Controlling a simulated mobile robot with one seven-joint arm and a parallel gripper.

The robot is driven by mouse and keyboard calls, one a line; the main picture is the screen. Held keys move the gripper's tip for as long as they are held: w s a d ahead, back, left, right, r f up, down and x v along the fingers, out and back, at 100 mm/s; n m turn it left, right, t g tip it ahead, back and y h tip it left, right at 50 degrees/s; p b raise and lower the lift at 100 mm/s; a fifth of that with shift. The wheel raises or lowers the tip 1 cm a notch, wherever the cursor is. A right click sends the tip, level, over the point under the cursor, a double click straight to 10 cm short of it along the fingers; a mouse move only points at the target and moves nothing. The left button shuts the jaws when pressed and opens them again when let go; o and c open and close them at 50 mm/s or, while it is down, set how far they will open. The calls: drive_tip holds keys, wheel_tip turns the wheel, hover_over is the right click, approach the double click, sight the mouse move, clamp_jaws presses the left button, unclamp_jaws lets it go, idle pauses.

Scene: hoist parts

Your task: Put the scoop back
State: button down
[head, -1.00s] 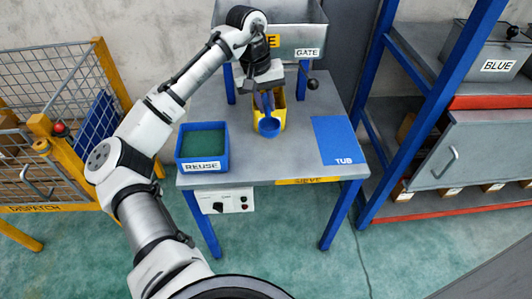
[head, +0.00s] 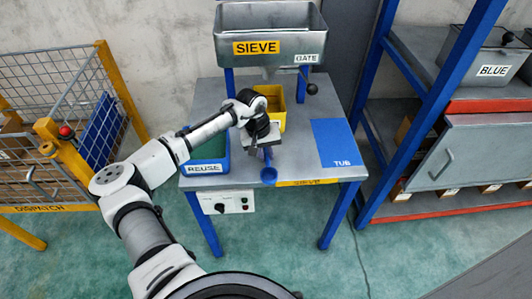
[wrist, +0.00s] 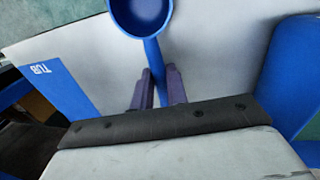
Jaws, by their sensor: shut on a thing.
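The blue scoop (head: 268,173) is held by its handle in my gripper (head: 267,153), near the front edge of the table. In the wrist view the scoop's round bowl (wrist: 140,14) is at the top, and its handle runs down between the two purple fingers of my gripper (wrist: 160,85). The fingers are shut on the handle. The bowl looks empty. In the head view my wrist hides most of the handle.
A yellow tub (head: 272,113) stands under the hopper (head: 270,35) labelled SIEVE. The blue REUSE tray (head: 205,168) is at left, partly behind my arm. A flat blue TUB mat (head: 335,143) lies bare at right. The GATE lever (head: 311,88) sticks out at right.

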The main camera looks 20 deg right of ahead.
drive_tip(key=shift+f, duration=0.2)
drive_tip(key=shift+f, duration=0.15)
drive_tip(key=c, duration=1.4)
unclamp_jaws()
drive_tip(key=r, duration=0.4)
drive_tip(key=a+r+b, duration=0.1)
drive_tip(key=r, duration=0.3)
drive_tip(key=a+r+b, duration=0.1)
drive_tip(key=r, duration=0.3)
drive_tip(key=shift+w, duration=0.4)
